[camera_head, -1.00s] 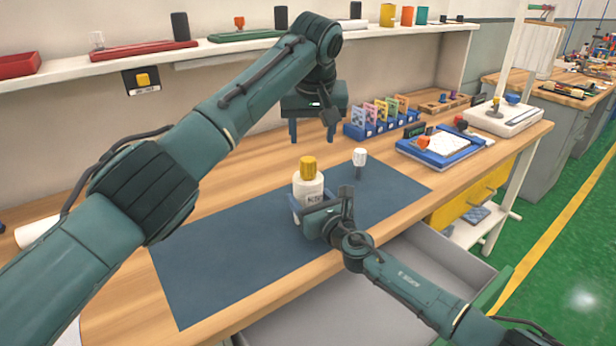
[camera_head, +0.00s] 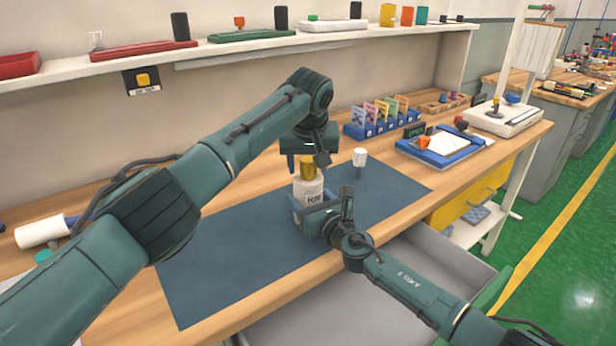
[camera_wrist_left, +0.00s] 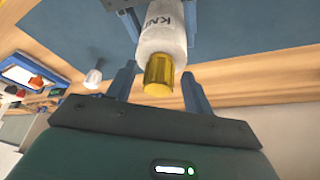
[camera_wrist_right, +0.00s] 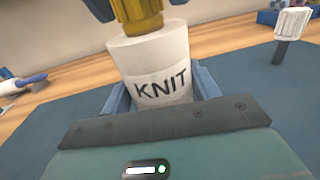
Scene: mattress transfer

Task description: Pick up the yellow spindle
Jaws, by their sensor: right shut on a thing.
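My left gripper (camera_head: 307,160) is open just above the spindle, pointing down. In the left wrist view its two fingers (camera_wrist_left: 158,74) stand apart on either side of the yellow spindle (camera_wrist_left: 159,74), with gaps on both sides.
A white knob on a dark stem (camera_head: 360,157) stands right of the cylinder. The blue mat (camera_head: 220,270) is otherwise bare. A blue card rack (camera_head: 370,128) and blue tray (camera_head: 437,150) sit behind right. A drawer (camera_head: 400,290) is open below the front edge.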

